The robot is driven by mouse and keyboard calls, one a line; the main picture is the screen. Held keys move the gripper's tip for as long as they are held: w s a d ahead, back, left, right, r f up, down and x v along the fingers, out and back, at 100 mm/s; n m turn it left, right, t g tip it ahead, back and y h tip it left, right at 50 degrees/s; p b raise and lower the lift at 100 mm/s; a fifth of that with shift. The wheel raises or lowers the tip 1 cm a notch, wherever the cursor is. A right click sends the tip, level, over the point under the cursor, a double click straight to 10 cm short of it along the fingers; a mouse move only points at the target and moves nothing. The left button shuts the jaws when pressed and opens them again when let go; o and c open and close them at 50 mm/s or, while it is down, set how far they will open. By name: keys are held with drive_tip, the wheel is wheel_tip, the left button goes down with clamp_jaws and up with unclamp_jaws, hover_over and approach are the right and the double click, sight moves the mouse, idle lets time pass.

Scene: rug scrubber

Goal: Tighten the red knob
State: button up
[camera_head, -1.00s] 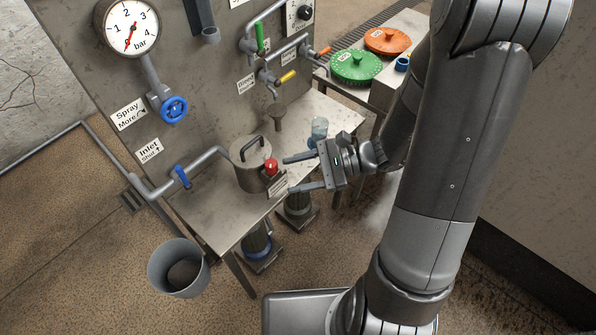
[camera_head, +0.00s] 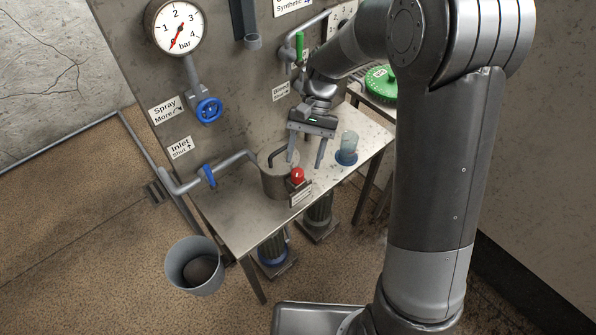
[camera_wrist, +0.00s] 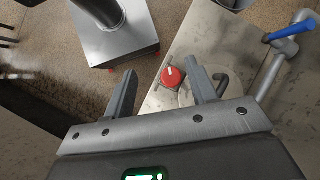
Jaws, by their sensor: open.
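The red knob (camera_head: 297,175) sits on the front right side of a round metal pot (camera_head: 272,182) on the metal table. A small label plate (camera_head: 300,196) is below it. In the wrist view the red knob (camera_wrist: 171,76) shows from above, with a pale mark on its top, between the two fingers and beyond their tips. My gripper (camera_head: 305,164) is open and empty, pointing down behind and to the right of the knob, apart from it. In the wrist view my gripper (camera_wrist: 160,80) has its fingers wide apart.
A glass jar on a blue base (camera_head: 347,148) stands right of my gripper. The panel behind carries a gauge (camera_head: 179,27), a blue valve wheel (camera_head: 208,110) and pipes. A blue-handled inlet pipe (camera_head: 209,175) runs left of the pot. The table's front left (camera_head: 235,222) is clear.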

sight(297, 172)
drive_tip(key=w+a+r+n+t+h, duration=0.2)
drive_tip(key=w+h, duration=0.1)
drive_tip(key=w, duration=0.1)
drive_tip(key=x, duration=1)
drive_tip(key=shift+s+a+f, duration=0.1)
drive_tip(key=shift+a+f, duration=0.15)
drive_tip(key=shift+c, duration=0.5)
drive_tip(key=c, duration=0.9)
drive_tip(key=shift+n, duration=0.6)
drive_tip(key=shift+o, duration=0.2)
drive_tip(key=o, duration=1)
drive_tip(key=shift+c, duration=0.2)
